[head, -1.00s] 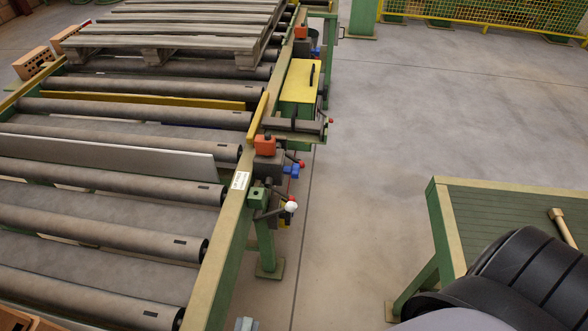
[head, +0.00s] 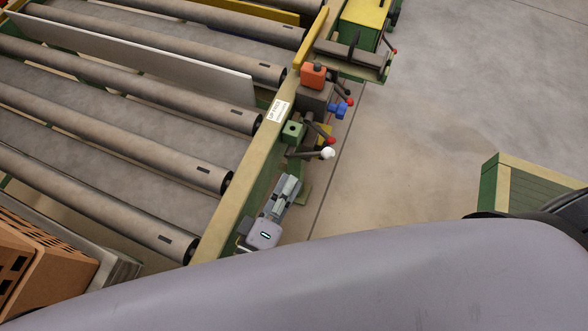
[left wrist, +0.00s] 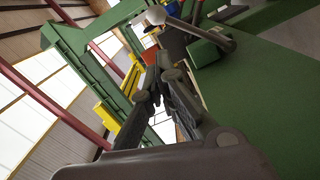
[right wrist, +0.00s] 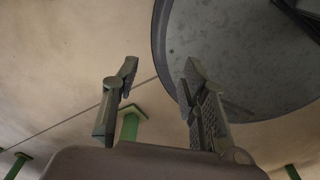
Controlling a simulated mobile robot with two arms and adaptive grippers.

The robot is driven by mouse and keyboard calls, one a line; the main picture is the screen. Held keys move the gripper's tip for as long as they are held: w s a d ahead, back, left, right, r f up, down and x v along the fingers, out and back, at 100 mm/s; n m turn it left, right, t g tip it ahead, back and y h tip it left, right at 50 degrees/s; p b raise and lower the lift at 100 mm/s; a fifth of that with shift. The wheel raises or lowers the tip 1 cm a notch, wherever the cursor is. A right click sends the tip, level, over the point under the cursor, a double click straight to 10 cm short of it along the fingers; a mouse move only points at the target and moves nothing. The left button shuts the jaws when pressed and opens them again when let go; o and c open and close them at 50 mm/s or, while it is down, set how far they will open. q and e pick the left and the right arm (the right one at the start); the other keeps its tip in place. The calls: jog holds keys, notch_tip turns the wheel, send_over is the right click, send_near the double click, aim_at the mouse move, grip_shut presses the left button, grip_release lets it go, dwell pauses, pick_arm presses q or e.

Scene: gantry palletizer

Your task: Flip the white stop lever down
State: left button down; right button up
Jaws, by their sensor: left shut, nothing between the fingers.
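The white stop lever (head: 328,153) is a short dark rod with a white ball knob. It sticks out to the right from the green side frame of the roller conveyor. In the left wrist view its white knob (left wrist: 156,14) shows at the top, beyond the fingertips. My left gripper (head: 291,182) is just below and left of the knob in the head view, apart from it. Its fingers (left wrist: 157,72) are shut and empty. My right gripper (right wrist: 158,72) shows only in its own wrist view, with fingers spread and nothing between them.
A red-knobbed lever (head: 331,141) sits right beside the white one. An orange button box (head: 313,75) and a blue part (head: 341,110) are just above. The conveyor rail (head: 235,196) runs along the left. Open floor (head: 420,130) lies to the right.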

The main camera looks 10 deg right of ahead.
pick_arm(q)
jog(key=p, duration=0.2)
send_over(307, 155)
jog(key=d+v, duration=0.1)
jog(key=v, duration=0.3)
jog(key=shift+w+d+f, duration=0.1)
jog(key=shift+w+d, duration=0.2)
jog(key=shift+w, duration=0.1)
pick_arm(e)
jog(key=shift+w+d+r, duration=0.25)
jog(key=shift+r, duration=0.25)
jog(key=shift+w+d+r, duration=0.25)
jog(key=shift+r, duration=0.2)
pick_arm(q)
jog(key=shift+s+d+f+m, duration=0.2)
jog(key=shift+d+m, duration=0.05)
jog(key=shift+m, duration=0.15)
pick_arm(e)
jog(key=shift+s+a+r, duration=0.1)
jog(key=shift+a, duration=0.15)
